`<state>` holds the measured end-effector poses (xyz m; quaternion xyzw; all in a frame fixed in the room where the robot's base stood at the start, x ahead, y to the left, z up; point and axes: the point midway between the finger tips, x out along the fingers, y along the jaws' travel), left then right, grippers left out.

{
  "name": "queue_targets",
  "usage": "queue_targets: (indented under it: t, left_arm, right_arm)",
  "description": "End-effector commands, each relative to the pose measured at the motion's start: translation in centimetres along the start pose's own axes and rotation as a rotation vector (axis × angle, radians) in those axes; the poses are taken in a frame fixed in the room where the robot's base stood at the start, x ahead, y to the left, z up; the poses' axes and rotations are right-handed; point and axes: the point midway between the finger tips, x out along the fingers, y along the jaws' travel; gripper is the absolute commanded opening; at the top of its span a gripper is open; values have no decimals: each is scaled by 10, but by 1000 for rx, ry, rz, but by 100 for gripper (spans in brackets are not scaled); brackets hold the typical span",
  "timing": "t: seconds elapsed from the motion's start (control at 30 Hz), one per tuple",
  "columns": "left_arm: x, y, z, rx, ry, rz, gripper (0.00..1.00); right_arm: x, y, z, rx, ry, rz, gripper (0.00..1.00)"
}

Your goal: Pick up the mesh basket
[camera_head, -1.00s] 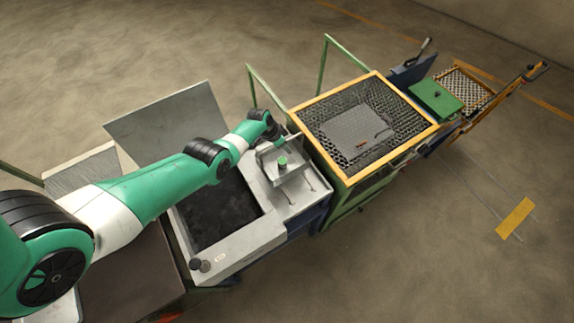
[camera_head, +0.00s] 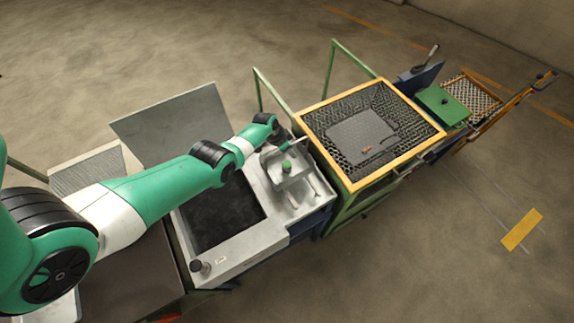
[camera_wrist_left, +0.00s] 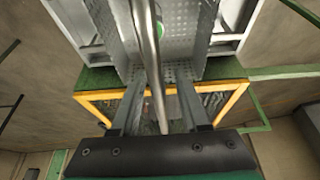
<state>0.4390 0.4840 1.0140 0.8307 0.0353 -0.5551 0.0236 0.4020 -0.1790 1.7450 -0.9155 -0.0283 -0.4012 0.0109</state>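A small light-grey metal basket (camera_head: 291,183) with a green knob (camera_head: 286,166) stands on the grey bench top, left of the orange-framed mesh bin. In the left wrist view it shows perforated metal walls (camera_wrist_left: 193,45), and a round grey bar (camera_wrist_left: 146,50) runs across it. My left gripper (camera_wrist_left: 162,85) is above the basket; its two fingers stand apart with the bar between them, and I see gaps beside the bar. In the head view the fingers are mostly hidden behind the wrist. My right gripper is not in view.
An orange-framed mesh bin (camera_head: 332,165) holds a grey plate. A dark recess (camera_head: 222,212) lies in the bench left of the basket. Green posts (camera_head: 331,70) rise behind. A green plate (camera_head: 440,104) and a smaller mesh tray (camera_head: 478,96) lie far right.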

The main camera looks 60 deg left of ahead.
Motion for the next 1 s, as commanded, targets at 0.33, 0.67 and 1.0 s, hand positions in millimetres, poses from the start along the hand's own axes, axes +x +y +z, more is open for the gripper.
queue_targets:
  t: [0.33, 0.67, 1.0]
  left_arm:
    - [0, 0, 0, 0, 0, 0, 0]
    - [0, 0, 0, 0, 0, 0, 0]
    - [0, 0, 0, 0, 0, 0, 0]
  right_arm:
    - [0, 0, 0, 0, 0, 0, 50]
    - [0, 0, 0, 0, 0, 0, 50]
    - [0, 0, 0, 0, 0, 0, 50]
